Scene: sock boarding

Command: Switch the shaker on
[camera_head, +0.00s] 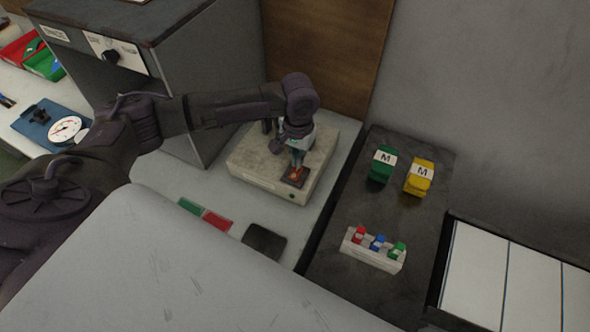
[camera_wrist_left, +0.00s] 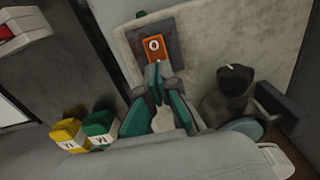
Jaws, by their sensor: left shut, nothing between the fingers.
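The shaker (camera_head: 255,160) is a pale, worn box with a flat top, standing on the light bench beside the grey cabinet. A dark plate with an orange rocker switch (camera_head: 297,172) sits at its front right corner. In the left wrist view the orange switch (camera_wrist_left: 154,46) shows a white ring mark. My left gripper (camera_head: 298,158) points down at the switch, shut and empty, its teal fingertips (camera_wrist_left: 157,72) at the near edge of the switch. I cannot tell whether they touch it. My right gripper is not in view.
Red and green cards (camera_head: 205,213) and a dark pad (camera_head: 264,242) lie in front. Green (camera_head: 381,165) and yellow (camera_head: 419,178) M-marked blocks and a small rack (camera_head: 372,256) stand on the dark surface at right.

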